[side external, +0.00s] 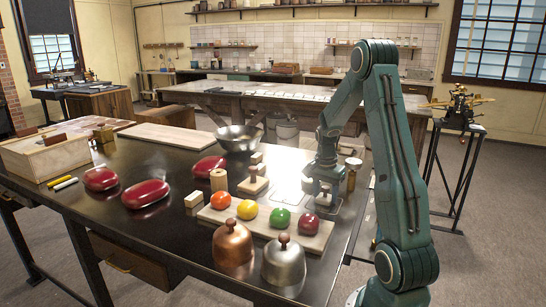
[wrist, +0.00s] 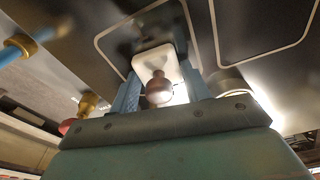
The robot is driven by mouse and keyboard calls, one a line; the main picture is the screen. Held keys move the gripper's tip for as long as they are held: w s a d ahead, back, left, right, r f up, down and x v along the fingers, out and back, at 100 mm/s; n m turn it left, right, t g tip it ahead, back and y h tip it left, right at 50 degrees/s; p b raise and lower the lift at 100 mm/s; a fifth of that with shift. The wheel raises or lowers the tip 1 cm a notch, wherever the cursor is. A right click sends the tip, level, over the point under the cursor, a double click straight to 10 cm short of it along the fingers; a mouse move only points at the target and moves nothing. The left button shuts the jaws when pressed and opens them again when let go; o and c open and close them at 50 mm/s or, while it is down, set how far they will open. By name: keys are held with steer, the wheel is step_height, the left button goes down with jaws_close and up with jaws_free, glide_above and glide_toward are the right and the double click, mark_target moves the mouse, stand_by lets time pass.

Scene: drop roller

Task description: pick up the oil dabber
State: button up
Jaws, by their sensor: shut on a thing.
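My gripper (side external: 322,198) is low over the right end of the dark table, inside pale outlines marked on the top. In the wrist view its two blue fingers are closed on either side of the oil dabber (wrist: 159,88), a pale rounded-square block with a round brownish knob. The knob faces the wrist camera. In the side view the dabber is mostly hidden by my gripper, and I cannot tell whether it touches the table.
A small brass-topped jar (side external: 352,172) stands close right of my gripper. A knobbed wooden block (side external: 254,181) is to the left. In front are a board (side external: 222,219) with several coloured balls, a copper dome (side external: 232,245) and a steel dome (side external: 284,262). A metal bowl (side external: 239,138) is behind.

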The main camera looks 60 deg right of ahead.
mark_target(323, 187)
steer(key=shift+r, duration=0.1)
step_height(323, 187, up, 20)
steer(key=shift+f, duration=0.1)
steer(key=shift+c, duration=0.2)
stand_by(0.4)
stand_by(0.4)
steer(key=shift+o, duration=1.2)
steer(key=shift+c, duration=0.7)
steer(key=w+a+f+n, duration=0.3)
steer(key=w+a+n, duration=0.1)
steer(key=w+a, duration=0.45)
steer(key=w+a+f+n, duration=0.3)
steer(key=w+a+n, duration=0.2)
steer(key=w+a, duration=0.3)
steer(key=w+a+f+n, duration=0.1)
steer(key=w+a+n, duration=0.1)
steer(key=a, duration=0.4)
steer(key=w+a+f+n+t, duration=0.1)
steer(key=w+a+f+n, duration=0.1)
steer(key=a, duration=0.5)
steer(key=w+a+f+n+y, duration=0.1)
steer(key=w+a+f+n, duration=0.1)
steer(key=a, duration=0.4)
steer(key=shift+w+a+f+n+t, duration=0.35)
steer(key=shift+w+n, duration=0.2)
steer(key=shift+n, duration=0.35)
